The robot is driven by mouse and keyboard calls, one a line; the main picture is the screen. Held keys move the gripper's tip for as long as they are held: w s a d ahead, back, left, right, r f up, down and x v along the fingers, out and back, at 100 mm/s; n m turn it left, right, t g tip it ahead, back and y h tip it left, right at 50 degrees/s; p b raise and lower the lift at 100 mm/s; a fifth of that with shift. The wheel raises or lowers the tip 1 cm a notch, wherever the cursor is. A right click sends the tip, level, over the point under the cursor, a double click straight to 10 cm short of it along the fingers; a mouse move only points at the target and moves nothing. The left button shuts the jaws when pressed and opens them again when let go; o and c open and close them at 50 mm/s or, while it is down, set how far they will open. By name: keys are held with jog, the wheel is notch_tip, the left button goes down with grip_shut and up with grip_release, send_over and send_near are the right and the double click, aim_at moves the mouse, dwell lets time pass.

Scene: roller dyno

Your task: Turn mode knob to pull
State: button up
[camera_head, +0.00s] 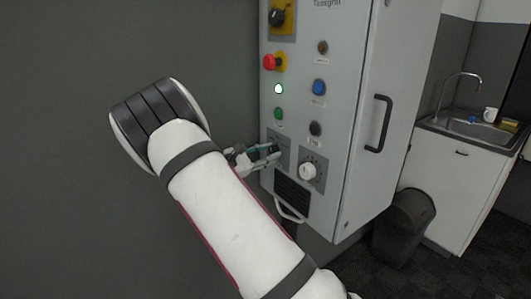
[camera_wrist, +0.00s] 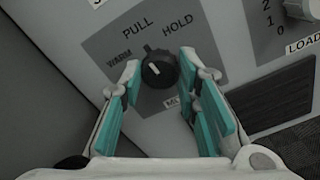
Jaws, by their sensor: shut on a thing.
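The mode knob (camera_wrist: 160,70) is a round black knob with a white mark on a grey plate (camera_wrist: 215,45) lettered WARM, PULL and HOLD; a further label below it is partly covered. Its white mark leans to the upper left, and I cannot tell exactly which word it points at. My gripper (camera_wrist: 159,72) has one teal-padded fingertip on each side of the knob and is shut on it. In the head view my gripper (camera_head: 268,156) reaches the lower left of the control cabinet (camera_head: 345,100), and its fingers hide most of the knob.
A white load knob (camera_head: 308,171) is right of the mode knob, with a vent (camera_head: 292,194) below. Buttons and a red emergency stop (camera_head: 269,62) are above. The cabinet side has a black handle (camera_head: 379,123). A bin (camera_head: 404,225) and sink (camera_head: 475,127) stand to the right.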

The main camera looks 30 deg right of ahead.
jog(key=shift+w+a+r+m, duration=0.1)
jog(key=shift+w+m, duration=0.1)
jog(key=shift+m, duration=0.4)
jog(key=o, duration=1.2)
jog(key=shift+s, duration=0.1)
jog(key=a, duration=1.2)
jog(key=shift+s, duration=0.1)
